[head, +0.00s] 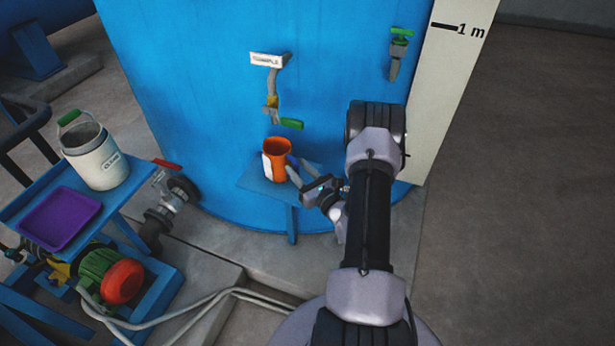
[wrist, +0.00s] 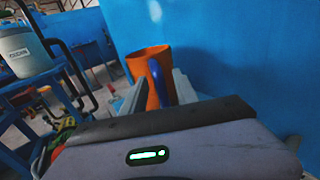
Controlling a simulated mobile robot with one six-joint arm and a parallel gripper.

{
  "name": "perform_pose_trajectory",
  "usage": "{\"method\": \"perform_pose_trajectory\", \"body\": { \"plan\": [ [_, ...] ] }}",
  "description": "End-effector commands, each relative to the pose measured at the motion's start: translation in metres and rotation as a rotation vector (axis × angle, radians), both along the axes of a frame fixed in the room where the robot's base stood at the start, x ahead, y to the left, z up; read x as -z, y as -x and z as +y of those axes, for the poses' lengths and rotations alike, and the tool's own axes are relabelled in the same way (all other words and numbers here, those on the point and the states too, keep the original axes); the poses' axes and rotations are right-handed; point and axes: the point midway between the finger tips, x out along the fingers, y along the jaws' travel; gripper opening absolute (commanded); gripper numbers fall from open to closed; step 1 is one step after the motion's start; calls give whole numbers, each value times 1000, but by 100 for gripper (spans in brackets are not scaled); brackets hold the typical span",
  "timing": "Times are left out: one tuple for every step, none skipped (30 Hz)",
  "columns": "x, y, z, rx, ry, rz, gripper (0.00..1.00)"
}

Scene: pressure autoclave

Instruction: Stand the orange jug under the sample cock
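The orange jug (head: 280,161) stands upright on a small blue shelf (head: 259,183) fixed to the blue tank. It has a white patch on one side and a blue handle facing my gripper. My gripper (head: 300,173) is right of the jug. In the wrist view the fingers are apart, one on each side of the blue handle (wrist: 158,80), with gaps visible; the gripper looks open.
A blue bench (head: 135,180) at left holds a white lidless pail (head: 98,162) and a purple tray (head: 60,219). A pump (head: 104,276), a valve and hoses lie below it. Another green-handled cock (head: 398,50) is higher on the tank. The floor at right is clear.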

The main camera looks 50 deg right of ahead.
Motion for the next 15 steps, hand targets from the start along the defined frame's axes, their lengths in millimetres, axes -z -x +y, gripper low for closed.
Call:
{"method": "perform_pose_trajectory", "body": {
  "plan": [
    [-2,11,0,5,-4,0,36],
    [-3,18,3,5,-5,1,36],
    [-2,29,4,6,-5,1,36],
    [-2,37,6,6,-5,2,36],
    [-3,45,8,6,-5,1,36],
    [-3,56,9,7,-5,1,36],
    [-2,64,11,7,-6,1,36],
    [-2,71,13,6,-5,1,36],
    [-3,79,15,6,-5,-1,36],
    [-2,85,15,6,-4,0,36],
    [-2,90,17,6,-3,0,36],
    [-2,96,18,5,-4,0,36],
    [-1,98,19,4,-3,0,36],
    [-1,101,20,3,-2,0,36],
    [-1,103,20,3,-2,0,36]
  ]
}}
